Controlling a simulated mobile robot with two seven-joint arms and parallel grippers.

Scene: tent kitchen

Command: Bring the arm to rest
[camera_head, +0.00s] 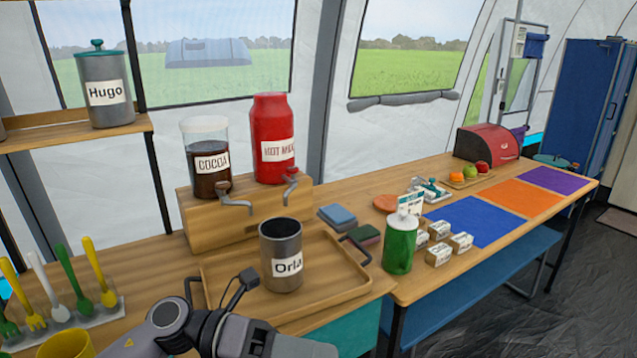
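One of my arms, apparently the left, crosses the bottom edge of the head view, with a grey joint and a small black block standing up from it. Its hand end (290,346) points right, low in front of the wooden tray (345,294). No fingertips can be made out, so I cannot see whether it is open or holds anything. My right gripper does not show. A dark grey canister labelled "Orla" (281,245) stands upright and open-topped on the tray, behind the arm.
A cocoa dispenser (208,181) and a red dispenser (271,110) stand on a wooden stand. A green lidded canister (399,247) and several small labelled boxes (439,254) are right of the tray. A utensil holder (85,318) and yellow cup (67,345) are left. Coloured mats (474,221) lie uncovered.

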